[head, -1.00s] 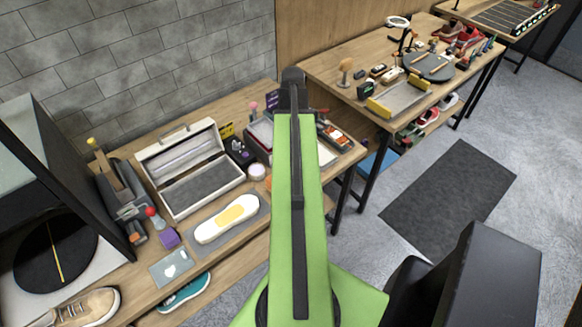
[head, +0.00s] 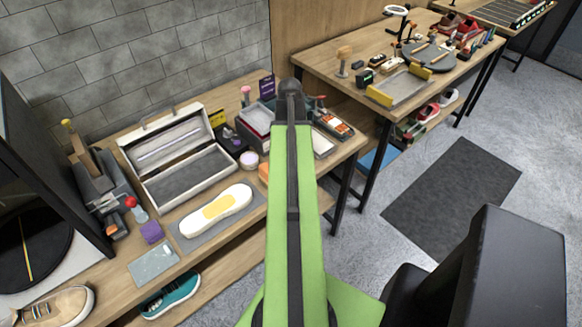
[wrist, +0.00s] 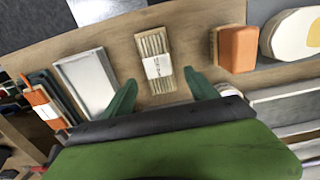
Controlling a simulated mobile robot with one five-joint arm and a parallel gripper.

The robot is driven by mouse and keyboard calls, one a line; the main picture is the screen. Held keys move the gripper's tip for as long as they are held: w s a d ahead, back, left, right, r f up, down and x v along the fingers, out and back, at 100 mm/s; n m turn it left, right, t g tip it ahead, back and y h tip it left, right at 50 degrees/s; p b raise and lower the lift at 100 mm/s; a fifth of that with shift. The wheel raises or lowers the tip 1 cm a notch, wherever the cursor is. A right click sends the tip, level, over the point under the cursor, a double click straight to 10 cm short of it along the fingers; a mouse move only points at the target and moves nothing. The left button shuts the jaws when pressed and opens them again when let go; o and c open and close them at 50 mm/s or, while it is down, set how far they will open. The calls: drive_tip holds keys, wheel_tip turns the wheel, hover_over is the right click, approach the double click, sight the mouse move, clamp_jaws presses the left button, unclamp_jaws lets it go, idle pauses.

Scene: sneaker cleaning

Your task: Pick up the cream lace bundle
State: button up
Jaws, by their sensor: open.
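The cream lace bundle (wrist: 155,60) lies on the wooden bench top in the wrist view, a flat block of cream strands with a pale paper band around it. My gripper (wrist: 161,93) is open and empty. Its two dark green fingers point towards the bundle, one to each side of its near end, and the bundle lies in line with the gap between them. I cannot tell the height of the fingers above the bench. In the head view my arm covers the bundle and the gripper.
An orange block (wrist: 238,48) stands right of the bundle, near a white insole (head: 216,210). A shallow white tray (wrist: 91,80) lies to the left, with an orange-and-dark item (wrist: 48,105) beyond it. An open case (head: 185,170) stands at the bench's back. Bare wood surrounds the bundle.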

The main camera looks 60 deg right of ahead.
drive_tip(key=f+b, duration=0.4)
drive_tip(key=f, duration=0.1)
drive_tip(key=shift+s+f+b, duration=0.15)
drive_tip(key=shift+s+b, duration=0.2)
drive_tip(key=shift+b, duration=0.05)
drive_tip(key=shift+r, duration=0.2)
drive_tip(key=shift+c, duration=0.5)
drive_tip(key=c, duration=1.2)
